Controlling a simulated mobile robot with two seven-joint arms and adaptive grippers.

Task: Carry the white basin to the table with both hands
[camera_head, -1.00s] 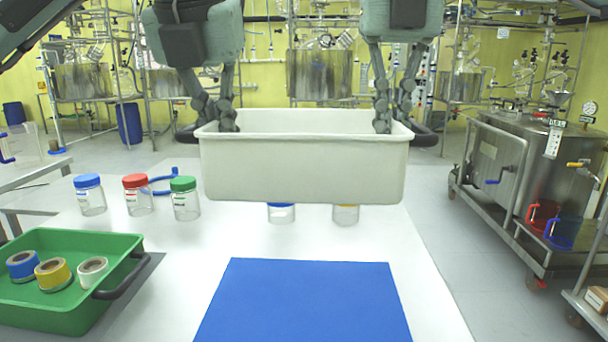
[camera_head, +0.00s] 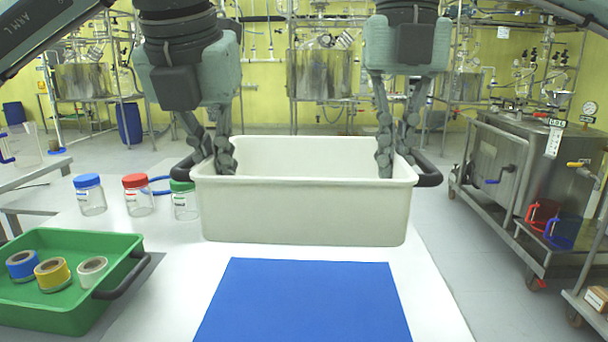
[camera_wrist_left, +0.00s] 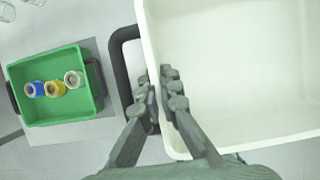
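The white basin (camera_head: 300,212) hangs level above the white table (camera_head: 160,290), behind the near blue mat (camera_head: 303,302). It has dark handles at its left and right ends. My left gripper (camera_head: 212,160) is at the basin's left end, its fingers shut around the wall and handle side. The left wrist view shows the left fingers (camera_wrist_left: 160,98) on either side of the basin's rim next to the black handle (camera_wrist_left: 122,62). My right gripper (camera_head: 397,150) is shut on the basin's right end. The basin's underside is hidden.
A green tray (camera_head: 50,302) with several tape rolls stands at the left. Lidded jars (camera_head: 90,197) stand on the table's left side; the basin partly hides the green-lidded one. A steel reactor cart (camera_head: 510,160) stands at the right. The blue mat is clear.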

